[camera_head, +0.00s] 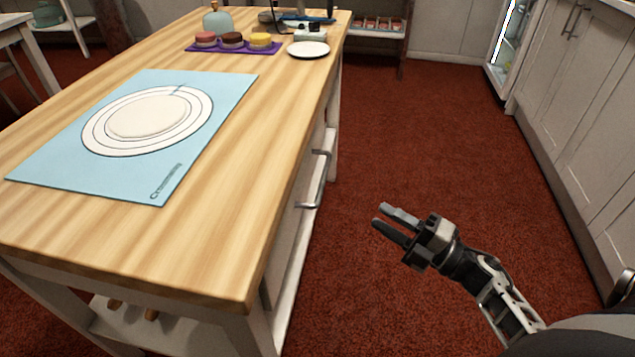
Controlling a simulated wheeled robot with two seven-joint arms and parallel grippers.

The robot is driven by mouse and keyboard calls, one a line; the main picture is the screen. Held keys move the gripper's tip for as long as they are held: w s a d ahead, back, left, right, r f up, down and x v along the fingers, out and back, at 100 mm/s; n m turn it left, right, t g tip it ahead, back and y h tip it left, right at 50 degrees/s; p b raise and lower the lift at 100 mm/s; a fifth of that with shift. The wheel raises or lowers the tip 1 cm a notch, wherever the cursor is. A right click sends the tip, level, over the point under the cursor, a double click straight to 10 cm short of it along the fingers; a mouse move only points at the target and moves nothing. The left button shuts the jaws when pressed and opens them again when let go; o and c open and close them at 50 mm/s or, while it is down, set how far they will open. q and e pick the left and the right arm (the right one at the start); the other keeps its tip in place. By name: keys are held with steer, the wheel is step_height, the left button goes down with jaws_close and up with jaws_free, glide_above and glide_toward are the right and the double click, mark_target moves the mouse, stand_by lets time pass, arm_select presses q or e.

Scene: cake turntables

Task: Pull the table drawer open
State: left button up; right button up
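The wooden-topped white table (225,215) fills the left and middle of the head view. The white drawer front (303,226) is on its right side, below the tabletop edge. A metal bar handle (322,178) stands out from the drawer front. The drawer looks shut or nearly shut. My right gripper (380,215) is to the right of the handle, apart from it, above the red floor. Its two fingers point left toward the table with a gap between them, and nothing is held. My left gripper is not in view.
On the tabletop are a light blue mat (55,155) with a white round turntable (150,118), a purple tray (234,48) with several small cakes, and a white plate (308,49). White cabinets (585,120) line the right. The red carpet (435,135) between is clear.

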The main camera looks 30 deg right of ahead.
mark_target(323, 179)
steer(key=x, duration=1.5)
steer(key=shift+a, duration=0.1)
jaws_close()
